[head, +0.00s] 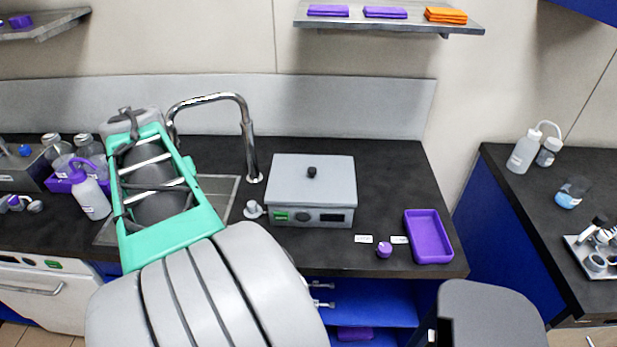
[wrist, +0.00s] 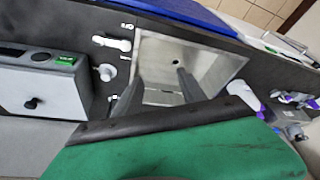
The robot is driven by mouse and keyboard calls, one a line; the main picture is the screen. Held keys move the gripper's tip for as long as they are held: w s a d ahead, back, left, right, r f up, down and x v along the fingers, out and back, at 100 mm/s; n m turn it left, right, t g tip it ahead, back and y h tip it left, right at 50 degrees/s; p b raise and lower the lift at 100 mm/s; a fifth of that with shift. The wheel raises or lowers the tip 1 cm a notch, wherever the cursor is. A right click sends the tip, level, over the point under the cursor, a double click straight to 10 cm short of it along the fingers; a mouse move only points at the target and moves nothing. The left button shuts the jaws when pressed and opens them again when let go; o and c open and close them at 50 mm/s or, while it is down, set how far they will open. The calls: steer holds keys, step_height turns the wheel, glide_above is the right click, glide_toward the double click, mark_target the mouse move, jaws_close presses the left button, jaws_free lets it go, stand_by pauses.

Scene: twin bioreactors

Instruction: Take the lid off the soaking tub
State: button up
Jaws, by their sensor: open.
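The soaking tub appears to be the grey box (head: 325,217) with a green display and a dial on its front. Its flat lid (head: 290,180) is on, with a small black knob (head: 312,172) in the middle. In the wrist view the tub (wrist: 35,78) is at the left edge, partly cut off, with the knob (wrist: 32,103) showing. My gripper (wrist: 160,75) is open and empty over the sink, apart from the tub. In the head view my arm rises left of the tub, and I cannot make out the fingers there.
The sink (wrist: 205,68) lies left of the tub in the head view, with a tall curved tap (head: 249,140) between. A purple tray (head: 430,240) and a small purple cap (head: 384,250) are to the right. Bottles (head: 92,200) stand at left. Counter right of the tub is mostly clear.

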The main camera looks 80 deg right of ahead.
steer(key=s+d+r+m+g+h, duration=0.15)
steer(key=s+d+m, duration=0.45)
steer(key=s+d, duration=0.8)
steer(key=m+g, duration=0.2)
steer(key=m, duration=0.1)
glide_toward(312, 169)
steer(key=f, duration=0.1)
steer(key=shift+t, duration=0.25)
steer(key=x, duration=0.5)
steer(key=p+x, duration=0.1)
steer(key=x, duration=0.2)
steer(key=shift+s+d, duration=0.25)
steer(key=shift+s, duration=0.05)
jaws_close()
steer(key=shift+r, duration=0.1)
